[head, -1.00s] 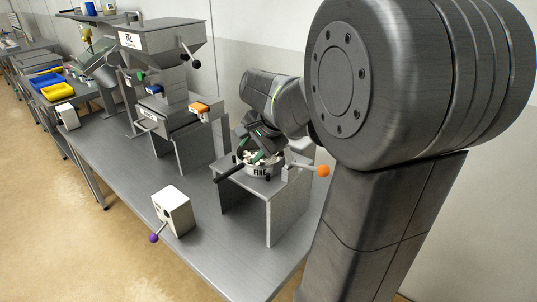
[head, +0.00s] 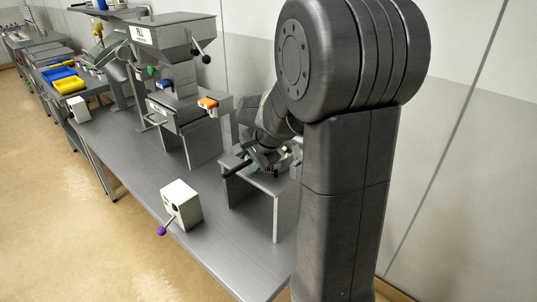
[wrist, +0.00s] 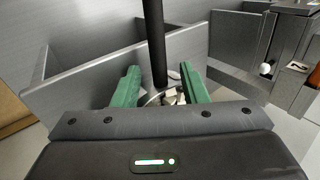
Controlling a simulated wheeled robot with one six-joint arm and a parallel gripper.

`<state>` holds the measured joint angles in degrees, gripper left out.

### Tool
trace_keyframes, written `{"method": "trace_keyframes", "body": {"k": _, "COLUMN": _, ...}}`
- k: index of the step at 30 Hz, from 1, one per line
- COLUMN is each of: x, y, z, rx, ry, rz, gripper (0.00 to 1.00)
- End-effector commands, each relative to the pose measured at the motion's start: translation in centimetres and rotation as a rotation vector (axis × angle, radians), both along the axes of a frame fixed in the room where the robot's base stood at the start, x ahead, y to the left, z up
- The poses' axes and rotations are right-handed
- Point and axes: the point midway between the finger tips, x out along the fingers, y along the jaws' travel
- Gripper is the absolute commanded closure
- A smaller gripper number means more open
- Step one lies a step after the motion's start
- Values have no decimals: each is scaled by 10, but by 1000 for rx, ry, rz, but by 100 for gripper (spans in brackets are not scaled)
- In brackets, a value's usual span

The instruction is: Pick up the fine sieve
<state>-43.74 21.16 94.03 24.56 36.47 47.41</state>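The fine sieve is mostly hidden by my arm in the head view; its black handle (head: 237,168) sticks out to the left over a small grey stand (head: 285,205). In the wrist view, part of the sieve's round rim (wrist: 152,98) shows with pale pieces inside. The black handle (wrist: 157,45) runs up the picture between my fingers. My gripper (wrist: 159,72) is open, with its green fingers on either side of the handle and a gap on both sides. Whether the fingertips touch the sieve cannot be told.
A white box (head: 181,204) with a purple-knobbed lever stands on the steel bench (head: 150,178) in front. A hopper machine (head: 172,35) with an orange-handled part (head: 208,104) stands left of the stand. The wall is close behind.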

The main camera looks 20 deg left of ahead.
Motion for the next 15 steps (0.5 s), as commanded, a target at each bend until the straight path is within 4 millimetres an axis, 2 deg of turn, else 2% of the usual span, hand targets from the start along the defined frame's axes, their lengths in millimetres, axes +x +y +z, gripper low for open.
{"method": "trace_keyframes", "body": {"k": 2, "x": 0, "y": 0, "z": 0, "rx": 0, "ry": 0, "rz": 0, "gripper": 64}}
{"method": "trace_keyframes", "body": {"k": 7, "x": 0, "y": 0, "z": 0, "rx": 0, "ry": 0, "rz": 0, "gripper": 98}}
{"method": "trace_keyframes", "body": {"k": 15, "x": 1, "y": 0, "z": 1, "rx": 1, "ry": -3, "rz": 0, "gripper": 100}}
